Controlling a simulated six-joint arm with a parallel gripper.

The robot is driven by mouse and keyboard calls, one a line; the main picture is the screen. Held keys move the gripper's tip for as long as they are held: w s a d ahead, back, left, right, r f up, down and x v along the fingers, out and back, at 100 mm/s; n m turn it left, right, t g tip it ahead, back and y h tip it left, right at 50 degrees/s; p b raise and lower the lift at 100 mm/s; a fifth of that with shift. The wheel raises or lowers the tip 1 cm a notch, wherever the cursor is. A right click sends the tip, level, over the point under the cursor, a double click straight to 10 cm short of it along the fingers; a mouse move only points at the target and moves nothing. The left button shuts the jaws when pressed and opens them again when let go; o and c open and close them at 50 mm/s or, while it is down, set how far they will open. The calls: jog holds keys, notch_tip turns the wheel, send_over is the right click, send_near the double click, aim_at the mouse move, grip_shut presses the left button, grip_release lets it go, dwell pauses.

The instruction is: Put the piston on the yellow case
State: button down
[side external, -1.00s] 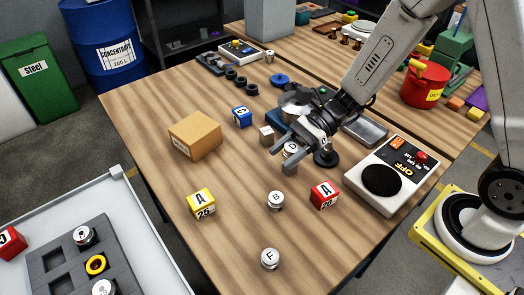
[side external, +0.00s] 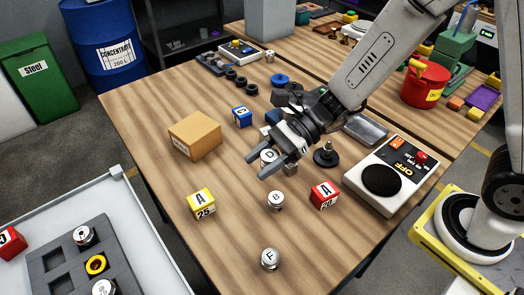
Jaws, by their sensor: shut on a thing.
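My gripper (side external: 264,164) is over the middle of the table, shut on a silver piston (side external: 268,155) marked D. The piston is held between the fingers, partly hidden by them. Its height above the table is hard to judge. The yellow case (side external: 201,204), a small cube marked A and 25, stands on the table, left of and nearer the camera than my gripper. Its top is bare. Two similar silver pistons stand upright on the table, one marked B (side external: 275,202) and one marked F (side external: 269,259).
A red cube (side external: 325,196), a blue cube (side external: 242,117) and a cardboard box (side external: 195,136) stand around the work area. A black knob-like part (side external: 326,155) and a control box (side external: 387,176) are at right. A white-rimmed tray (side external: 122,175) is at lower left.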

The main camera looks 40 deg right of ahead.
jog(key=a, duration=0.1)
jog(key=s+a+r, duration=0.1)
jog(key=a, duration=0.1)
jog(key=a+r, duration=0.1)
jog(key=shift+s+a, duration=0.2)
jog(key=shift+s, duration=0.15)
jog(key=shift+w, duration=0.1)
send_over(195, 202)
jog(key=f, duration=0.5)
jog(key=s+f, duration=0.1)
jog(key=f, duration=0.2)
jog(key=shift+d, duration=0.3)
jog(key=shift+w+a+f, duration=0.3)
jog(key=shift+w+f, duration=0.2)
jog(key=shift+f, duration=0.15)
jog(key=shift+f, duration=0.1)
